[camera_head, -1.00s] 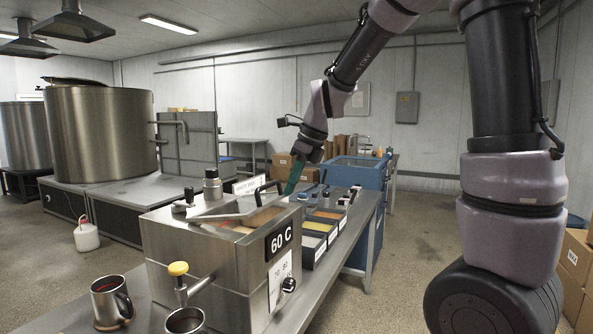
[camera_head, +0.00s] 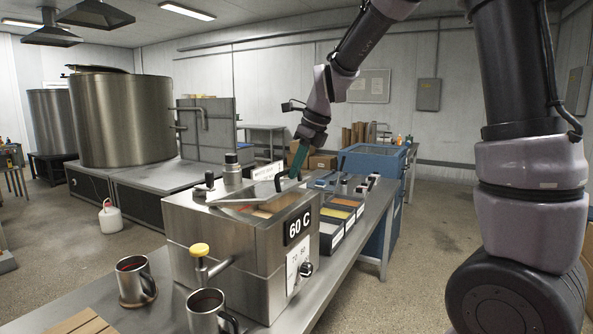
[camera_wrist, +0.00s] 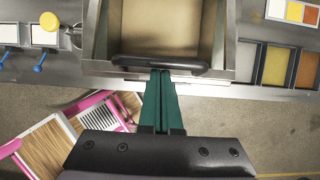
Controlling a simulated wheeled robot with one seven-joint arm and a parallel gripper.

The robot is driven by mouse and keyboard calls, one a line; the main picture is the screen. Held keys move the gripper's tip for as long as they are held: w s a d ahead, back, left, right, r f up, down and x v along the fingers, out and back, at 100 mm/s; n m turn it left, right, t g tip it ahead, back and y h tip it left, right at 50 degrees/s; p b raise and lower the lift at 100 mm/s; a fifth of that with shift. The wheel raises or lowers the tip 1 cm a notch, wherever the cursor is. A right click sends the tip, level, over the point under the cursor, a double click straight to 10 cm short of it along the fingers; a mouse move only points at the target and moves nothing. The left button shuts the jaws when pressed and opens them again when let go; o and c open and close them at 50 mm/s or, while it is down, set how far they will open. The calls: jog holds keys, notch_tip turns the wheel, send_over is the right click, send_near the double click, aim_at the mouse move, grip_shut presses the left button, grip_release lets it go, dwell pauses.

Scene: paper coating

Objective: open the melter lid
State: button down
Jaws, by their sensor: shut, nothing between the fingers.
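The melter (camera_head: 222,238) is a steel box labelled 60 C on the bench. Its lid (camera_head: 238,190) has a black bar handle (camera_head: 290,176) at the right edge. In the wrist view the handle (camera_wrist: 160,65) crosses the near edge of a metal frame around a tan area. My gripper (camera_head: 295,176) points down at the handle with its green fingers. In the wrist view the fingers (camera_wrist: 161,73) are shut and empty, their tips at the handle's middle. I cannot tell whether they touch it or how far the lid is raised.
Two steel mugs (camera_head: 133,281) (camera_head: 206,312) stand in front of the melter, near a yellow-knobbed valve (camera_head: 200,250). Trays of coloured blocks (camera_head: 340,214) lie to its right.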

jog(key=shift+w+a+r, duration=0.1)
jog(key=shift+a+r, duration=0.05)
jog(key=shift+r, duration=0.15)
jog(key=shift+r, duration=0.1)
